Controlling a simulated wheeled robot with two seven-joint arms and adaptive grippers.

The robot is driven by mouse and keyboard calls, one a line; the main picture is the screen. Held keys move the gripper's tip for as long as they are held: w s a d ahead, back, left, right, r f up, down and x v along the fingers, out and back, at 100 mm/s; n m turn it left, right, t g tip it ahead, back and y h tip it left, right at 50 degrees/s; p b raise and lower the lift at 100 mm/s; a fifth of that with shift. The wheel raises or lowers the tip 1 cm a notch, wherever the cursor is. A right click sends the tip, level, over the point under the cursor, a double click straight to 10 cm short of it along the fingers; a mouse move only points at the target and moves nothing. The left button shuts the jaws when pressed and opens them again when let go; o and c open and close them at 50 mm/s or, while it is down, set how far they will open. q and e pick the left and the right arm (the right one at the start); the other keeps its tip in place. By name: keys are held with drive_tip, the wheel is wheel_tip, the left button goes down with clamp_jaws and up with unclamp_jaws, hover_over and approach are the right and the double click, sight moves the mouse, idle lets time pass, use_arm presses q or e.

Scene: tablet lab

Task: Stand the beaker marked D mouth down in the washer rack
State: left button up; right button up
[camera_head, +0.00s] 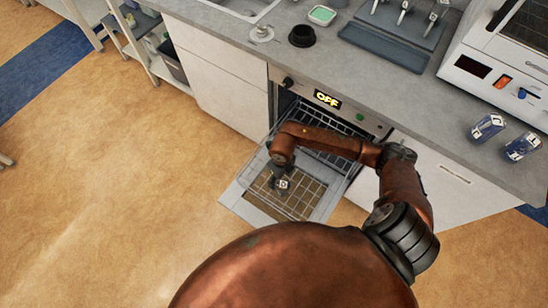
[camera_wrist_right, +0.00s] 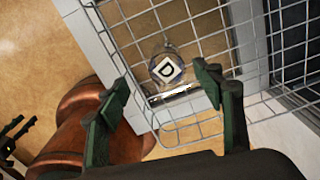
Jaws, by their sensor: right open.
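The beaker marked D (camera_wrist_right: 167,70) is a clear glass with a white D label facing the wrist camera. It is at the wire washer rack (camera_wrist_right: 264,42), ahead of my open fingers. I cannot tell clearly whether its mouth points down. In the head view, a white label (camera_head: 284,184) shows beside my right gripper (camera_head: 280,188), low over the pulled-out rack (camera_head: 312,205). In the right wrist view my right gripper (camera_wrist_right: 160,90) has its two dark green fingers spread apart, with a gap between them.
The washer door is folded down, and its display (camera_head: 328,98) reads OFF.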

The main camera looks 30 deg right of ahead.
use_arm(q)
drive_tip(key=w+r+p, duration=0.3)
drive_tip(key=r+p, duration=0.5)
drive_tip(key=r, duration=0.1)
drive_tip(key=shift+w+r+t+p, duration=0.2)
drive_tip(key=shift+r+t+p, duration=0.1)
drive_tip(key=shift+r+t, duration=0.1)
use_arm(e)
drive_tip(key=w+a+r+n, duration=0.1)
drive_tip(key=a+r+n, duration=0.2)
drive_tip(key=r+n, duration=1)
wheel_tip(320, 180, up, 8)
drive_tip(key=shift+a+f, duration=0.1)
drive_tip(key=shift+a, duration=0.1)
drive_tip(key=shift+w, duration=0.15)
